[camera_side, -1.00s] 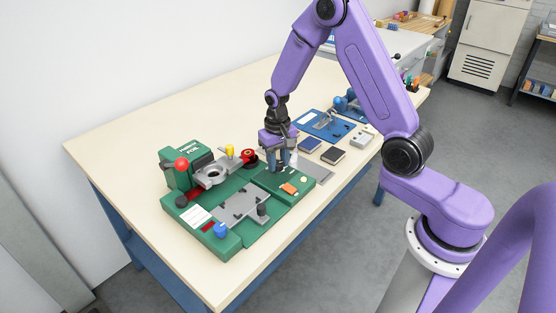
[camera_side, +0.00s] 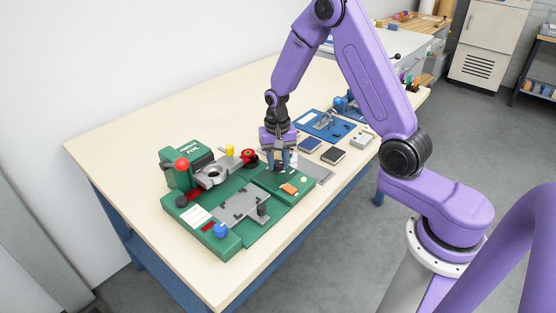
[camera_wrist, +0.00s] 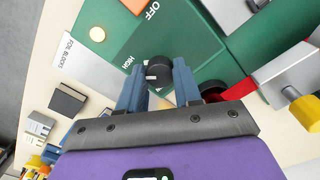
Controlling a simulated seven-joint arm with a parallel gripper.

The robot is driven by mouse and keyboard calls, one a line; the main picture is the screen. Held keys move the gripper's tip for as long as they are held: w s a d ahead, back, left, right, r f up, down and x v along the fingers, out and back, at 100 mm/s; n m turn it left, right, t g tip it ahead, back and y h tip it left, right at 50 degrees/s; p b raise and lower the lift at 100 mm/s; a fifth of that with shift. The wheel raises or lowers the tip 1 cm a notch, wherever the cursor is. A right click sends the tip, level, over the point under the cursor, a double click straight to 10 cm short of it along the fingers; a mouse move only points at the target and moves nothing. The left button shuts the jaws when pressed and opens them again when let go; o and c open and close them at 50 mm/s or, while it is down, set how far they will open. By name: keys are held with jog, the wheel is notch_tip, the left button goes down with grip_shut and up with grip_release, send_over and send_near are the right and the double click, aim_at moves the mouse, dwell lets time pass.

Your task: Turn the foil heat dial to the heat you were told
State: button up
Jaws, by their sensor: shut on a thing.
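The foil heat dial (camera_wrist: 158,71) is a small black knob on a green panel (camera_wrist: 190,52) in the wrist view. It has a white mark on its left side. The words OFF and HIGH are printed near it; any other marking is hidden or unreadable. My gripper (camera_wrist: 158,84) has its two blue fingers on either side of the dial and is shut on it. In the side view my gripper (camera_side: 281,165) points straight down at the green foil machine (camera_side: 232,249), and its fingers hide most of the dial.
An orange switch (camera_side: 289,188) and a cream lamp (camera_side: 303,180) sit close to the dial. A yellow-topped post (camera_side: 230,149), a red knob (camera_side: 249,155) and a red ball handle (camera_side: 182,164) stand left of my gripper. Dark blocks (camera_side: 333,156) lie to the right. The table's left part is clear.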

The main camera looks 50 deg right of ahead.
aim_at(277, 163)
jog(key=o, duration=1)
jog(key=shift+o, duration=0.2)
jog(key=shift+r, duration=0.1)
notch_tip(277, 163, up, 17)
jog(key=shift+r, duration=0.15)
jog(key=shift+a, duration=0.1)
